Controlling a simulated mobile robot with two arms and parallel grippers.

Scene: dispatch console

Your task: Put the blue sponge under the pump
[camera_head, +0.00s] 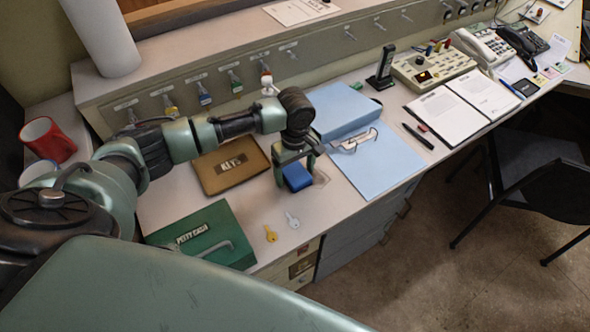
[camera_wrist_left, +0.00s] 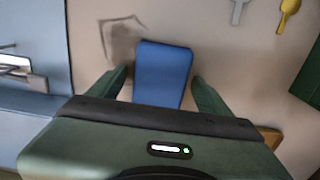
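The blue sponge (camera_head: 297,177) is a small block at the desk's front part. It also shows in the wrist view (camera_wrist_left: 163,72), lying between my fingers. My left gripper (camera_head: 295,172) points down over it. In the wrist view my left gripper (camera_wrist_left: 160,80) has a finger on each side of the sponge, with a narrow gap showing at both sides. It looks open around the sponge, not closed on it. My right gripper is not in view.
A brown KEYS box (camera_head: 222,180) and a green petty cash box (camera_head: 190,250) lie to the left. Two keys (camera_head: 271,234) lie in front. A faint square outline (camera_wrist_left: 118,22) marks the desk.

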